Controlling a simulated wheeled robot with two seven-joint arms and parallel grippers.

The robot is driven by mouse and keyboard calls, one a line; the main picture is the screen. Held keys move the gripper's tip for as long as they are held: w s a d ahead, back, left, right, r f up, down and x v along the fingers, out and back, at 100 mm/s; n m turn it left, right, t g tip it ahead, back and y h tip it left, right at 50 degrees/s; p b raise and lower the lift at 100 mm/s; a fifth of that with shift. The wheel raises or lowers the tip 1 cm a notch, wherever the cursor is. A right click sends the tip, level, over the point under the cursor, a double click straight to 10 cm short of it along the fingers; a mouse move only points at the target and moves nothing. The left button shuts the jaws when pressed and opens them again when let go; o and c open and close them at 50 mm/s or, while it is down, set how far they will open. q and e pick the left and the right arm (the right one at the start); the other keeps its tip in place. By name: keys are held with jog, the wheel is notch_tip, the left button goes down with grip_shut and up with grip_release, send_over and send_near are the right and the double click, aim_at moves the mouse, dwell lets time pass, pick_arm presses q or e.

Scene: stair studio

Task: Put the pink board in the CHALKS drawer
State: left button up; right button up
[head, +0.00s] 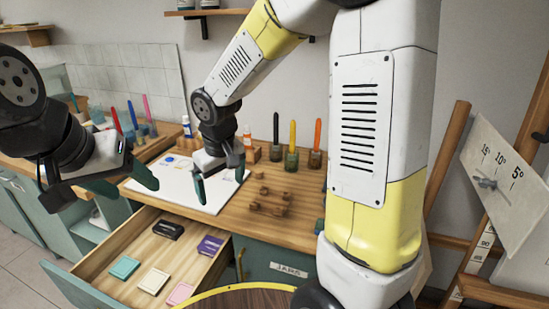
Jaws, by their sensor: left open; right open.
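A small flat pink piece (180,293), which looks like the pink board, lies near the front of an open wooden drawer (133,240), partly cut by the drawer's near edge. No CHALKS label is readable; the drawer's front face is turned away. My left gripper (136,190) is open and empty, above the drawer's back left part. My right gripper (220,182) is open and empty, over the white sheet on the worktop. Both are well away from the pink piece.
The drawer also holds a teal piece (125,267), a cream piece (154,281), a purple box (211,245) and a black object (168,229). A closed front labelled JARS (289,270) is to the right. Brush jars and a wooden rack (268,204) stand on the worktop.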

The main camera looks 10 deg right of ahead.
jog(key=s+d+r+m+t+y, duration=0.1)
jog(key=s+d+r+m+t, duration=0.2)
jog(key=s+d+r, duration=1)
jog(key=shift+s+r+m+y, duration=0.3)
jog(key=shift+s+m, duration=0.65)
jog(key=shift+m, duration=0.25)
